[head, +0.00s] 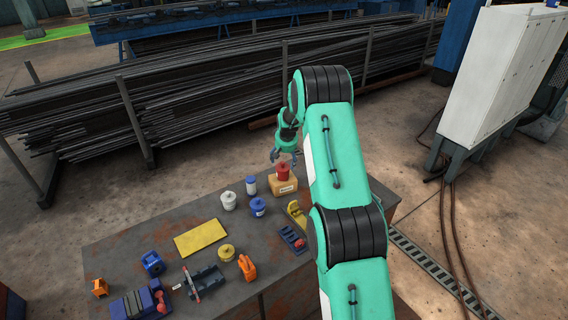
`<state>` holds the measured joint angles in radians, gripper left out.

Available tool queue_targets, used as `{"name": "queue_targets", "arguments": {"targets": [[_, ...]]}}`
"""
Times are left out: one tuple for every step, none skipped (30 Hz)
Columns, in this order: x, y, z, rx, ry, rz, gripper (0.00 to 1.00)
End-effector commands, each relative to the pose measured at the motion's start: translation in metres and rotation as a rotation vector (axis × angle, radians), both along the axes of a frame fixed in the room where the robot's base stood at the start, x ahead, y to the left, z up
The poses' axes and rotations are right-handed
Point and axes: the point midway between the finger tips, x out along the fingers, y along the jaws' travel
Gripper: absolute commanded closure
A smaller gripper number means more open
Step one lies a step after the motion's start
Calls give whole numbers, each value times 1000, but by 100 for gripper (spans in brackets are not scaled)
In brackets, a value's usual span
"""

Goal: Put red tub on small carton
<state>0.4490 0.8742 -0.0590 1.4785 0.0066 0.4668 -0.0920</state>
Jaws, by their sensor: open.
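The red tub (283,172) is upright on top of the small carton (284,188), a tan box near the far edge of the worktable. My gripper (284,158) is just above the red tub, pointing down, with its fingers apart. I cannot tell whether a finger still touches the tub's top. The carton's front and left sides show. Its right side is close to my arm in the picture.
A white tub (229,201), a blue tub (258,207) and a white bottle (251,186) stand left of the carton. A yellow bracket (297,212) is at its front right. A yellow plate (200,238) lies mid-table, and several tools crowd the front left.

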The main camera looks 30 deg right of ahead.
Motion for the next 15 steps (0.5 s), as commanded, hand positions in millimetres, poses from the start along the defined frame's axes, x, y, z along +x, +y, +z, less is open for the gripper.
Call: {"name": "queue_targets", "arguments": {"targets": [[-2, 1, 6, 0, -1, 0, 23], [-3, 1, 10, 0, -1, 0, 23], [-4, 2, 13, 0, 0, 0, 23], [-5, 3, 15, 0, 1, 0, 23], [-6, 3, 17, 0, 1, 0, 23], [-8, 4, 20, 0, 1, 0, 23], [-8, 4, 21, 0, 1, 0, 23], [-9, 4, 23, 0, 1, 0, 23], [-10, 4, 24, 1, 2, 0, 23], [-10, 5, 25, 1, 2, 0, 23], [-10, 5, 26, 1, 2, 0, 23], [-11, 5, 26, 1, 2, 0, 23], [-11, 5, 27, 1, 2, 0, 23], [-11, 5, 27, 1, 2, 0, 23], [-11, 5, 27, 1, 2, 0, 23]]}}
